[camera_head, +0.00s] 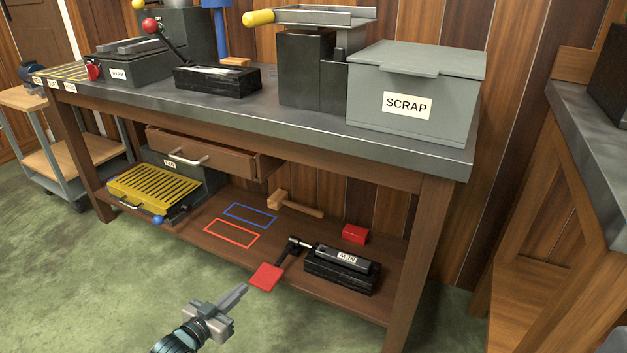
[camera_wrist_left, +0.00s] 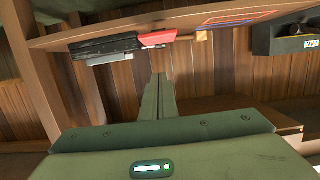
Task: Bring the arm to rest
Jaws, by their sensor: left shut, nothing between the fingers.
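My left gripper (camera_head: 244,287) is low in front of the workbench, its two fingers closed together with nothing between them. In the left wrist view the closed fingers (camera_wrist_left: 160,95) point away from the camera. Its tips appear close to a red square pad (camera_head: 266,277) at the end of a black lever; I cannot tell whether they touch. The lever joins a black labelled box (camera_head: 342,270) on the lower shelf. In the left wrist view the box (camera_wrist_left: 105,46) and a red part (camera_wrist_left: 157,38) show beyond the fingers. My right gripper is out of view.
The lower shelf (camera_head: 195,238) holds a red block (camera_head: 354,234), a wooden mallet (camera_head: 294,205) and a yellow-slatted unit (camera_head: 152,190). A drawer (camera_head: 205,158) stands partly open above. A SCRAP bin (camera_head: 415,92) sits on the bench top. The green floor (camera_head: 100,285) left of my arm is clear.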

